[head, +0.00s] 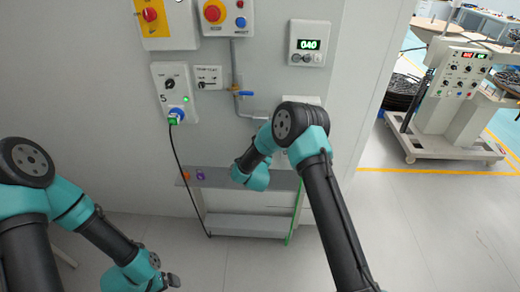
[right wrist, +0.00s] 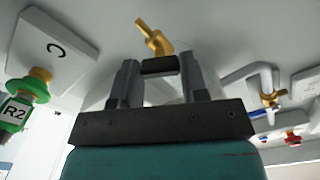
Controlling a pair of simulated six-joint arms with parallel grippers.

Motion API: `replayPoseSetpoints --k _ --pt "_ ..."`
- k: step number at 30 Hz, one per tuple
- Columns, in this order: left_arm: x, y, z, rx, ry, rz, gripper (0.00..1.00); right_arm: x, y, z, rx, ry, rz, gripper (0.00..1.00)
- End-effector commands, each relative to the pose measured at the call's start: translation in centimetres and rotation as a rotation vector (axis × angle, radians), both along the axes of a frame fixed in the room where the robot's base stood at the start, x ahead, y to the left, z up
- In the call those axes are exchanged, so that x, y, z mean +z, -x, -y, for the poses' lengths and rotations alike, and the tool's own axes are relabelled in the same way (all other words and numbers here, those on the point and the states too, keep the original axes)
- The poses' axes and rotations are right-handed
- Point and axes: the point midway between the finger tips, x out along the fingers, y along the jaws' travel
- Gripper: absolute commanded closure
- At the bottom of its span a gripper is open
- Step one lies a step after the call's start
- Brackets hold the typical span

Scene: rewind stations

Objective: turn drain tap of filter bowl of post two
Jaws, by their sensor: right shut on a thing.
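In the right wrist view my right gripper (right wrist: 160,72) has its two fingers on either side of a dark bar, the handle of the drain tap (right wrist: 159,65), and is shut on it. A brass elbow (right wrist: 154,37) sticks out just beyond the bar. A pale shape behind the fingers may be the filter bowl, mostly hidden. In the head view my right arm covers the right gripper, the tap and the bowl. My left gripper (head: 172,281) is low at the bottom left, away from the wall; its jaws are too small to read.
A green fitting marked R2 (right wrist: 16,112) hangs beside the tap, under a plate marked C (right wrist: 52,48). A brass valve (right wrist: 271,99) on a pipe is on the other side. A shelf (head: 225,179) and a hanging black cable (head: 184,170) are below the wall panels.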

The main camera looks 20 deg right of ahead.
Motion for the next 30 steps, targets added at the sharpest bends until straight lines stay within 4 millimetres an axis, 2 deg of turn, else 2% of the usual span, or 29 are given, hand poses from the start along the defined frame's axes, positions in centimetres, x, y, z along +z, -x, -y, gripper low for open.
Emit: replayPoseSetpoints --k 15,30 --pt "0.00 0.00 0.00 0.000 0.000 0.000 0.01 -0.04 0.04 -0.01 0.000 0.390 -0.135 0.83" --pt "0.00 0.00 0.00 0.000 0.000 0.000 0.01 -0.05 0.04 -0.02 0.000 0.477 -0.165 0.83"
